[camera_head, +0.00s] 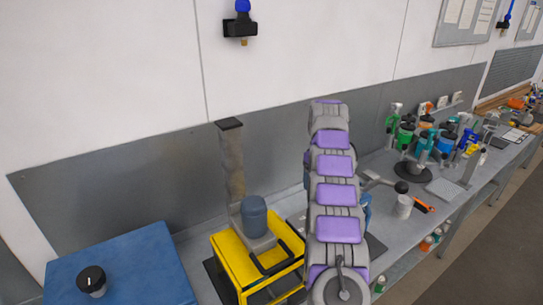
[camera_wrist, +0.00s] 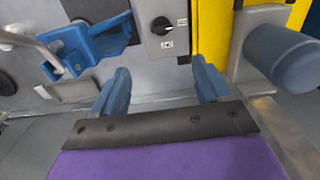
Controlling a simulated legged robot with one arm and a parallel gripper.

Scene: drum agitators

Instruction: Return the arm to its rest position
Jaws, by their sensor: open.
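My arm (camera_head: 335,190), grey with purple pads, stands up through the middle of the head view, in front of the wall and bench. My gripper (camera_wrist: 160,85) shows in the wrist view as two blue fingers set wide apart, with nothing between them. It is over a grey panel with a black rotary knob (camera_wrist: 160,25), which lies beyond the fingertips.
A yellow machine (camera_head: 228,262) with a blue-grey cylinder (camera_head: 255,216) stands left of my arm. A blue box (camera_head: 130,268) with a black knob is at far left. Bottles and tools crowd the bench (camera_head: 400,232) at right. A blue clamp-like part (camera_wrist: 95,45) is left of the fingers.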

